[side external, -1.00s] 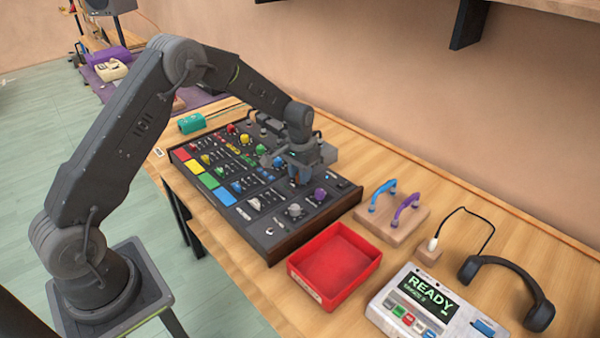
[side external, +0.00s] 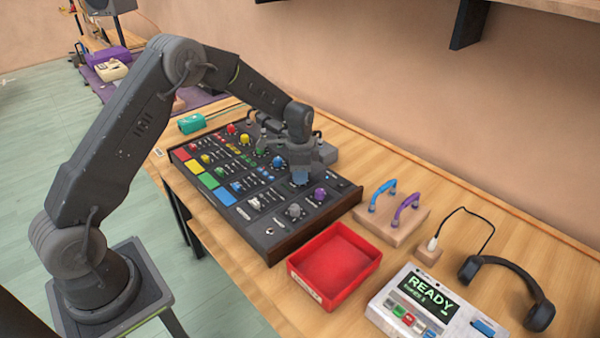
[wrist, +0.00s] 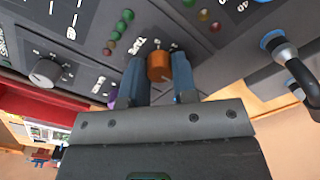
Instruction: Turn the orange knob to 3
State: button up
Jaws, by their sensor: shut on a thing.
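The orange knob (wrist: 158,67) stands on the dark control panel (wrist: 85,52) and shows in the wrist view between my two blue fingertips. My gripper (wrist: 160,80) is shut on it from both sides. In the side external view my gripper (side external: 300,179) points down at the panel (side external: 262,231) near its right part, and it hides the orange knob there. Small white marks lie around the knob, but I cannot read which number it points to.
A grey knob (side external: 294,210) and a purple knob (side external: 320,194) sit close by on the panel. A red tray (side external: 335,262), a wooden block with blue and purple handles (side external: 390,213), a device reading READY (side external: 425,300) and headphones (side external: 535,310) lie to the right.

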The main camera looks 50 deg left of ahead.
jog(key=shift+m, duration=0.4)
jog(key=o, duration=0.9)
notch_tip(320, 180, up, 14)
jog(key=shift+f, duration=0.1)
dwell(0.4)
